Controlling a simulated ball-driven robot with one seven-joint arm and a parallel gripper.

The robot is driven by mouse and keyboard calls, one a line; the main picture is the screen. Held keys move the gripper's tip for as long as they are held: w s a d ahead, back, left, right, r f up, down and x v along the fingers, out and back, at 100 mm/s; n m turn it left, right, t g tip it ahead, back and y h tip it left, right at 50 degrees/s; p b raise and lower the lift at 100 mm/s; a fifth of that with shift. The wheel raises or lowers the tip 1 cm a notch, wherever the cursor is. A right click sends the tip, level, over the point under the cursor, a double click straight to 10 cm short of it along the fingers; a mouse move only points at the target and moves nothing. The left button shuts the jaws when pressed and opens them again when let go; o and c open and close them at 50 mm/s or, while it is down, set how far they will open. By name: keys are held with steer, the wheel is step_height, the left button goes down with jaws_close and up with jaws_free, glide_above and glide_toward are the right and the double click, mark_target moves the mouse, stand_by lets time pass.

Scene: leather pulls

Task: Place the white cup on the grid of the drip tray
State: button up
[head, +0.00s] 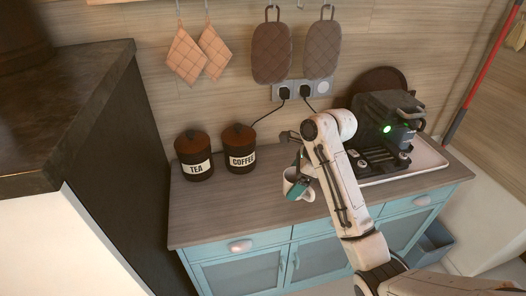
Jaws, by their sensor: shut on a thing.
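The white cup (304,192) is in the middle of the head view, over the front part of the wooden counter. My gripper (297,184) is shut on the cup, with its teal part across the cup's front. How far the cup is above the counter is hard to tell. The black coffee machine (392,122) stands to the right, with a green light on its front. The grid of the drip tray (372,161) is low at the machine's front, to the right of the cup and partly hidden by my arm.
Dark tea (194,156) and coffee (240,149) canisters stand at the counter's back left. A pale tray (432,155) lies under the machine. Black cables run up to wall sockets (300,92). The counter (225,207) in front of the canisters is clear.

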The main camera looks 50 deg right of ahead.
steer(key=a+f+n+g+h+b, duration=0.1)
steer(key=a+f+n+g, duration=0.3)
steer(key=a+f+n, duration=0.6)
steer(key=a+f+n+g+h+b, duration=0.1)
steer(key=a+f+n+g+b, duration=0.3)
steer(key=a+f+n, duration=0.6)
steer(key=shift+a+f+n+h, duration=0.25)
steer(key=shift+a+n+h, duration=0.15)
steer(key=shift+a+n, duration=3.6)
steer(key=shift+d+n, duration=0.4)
steer(key=shift+d, duration=0.05)
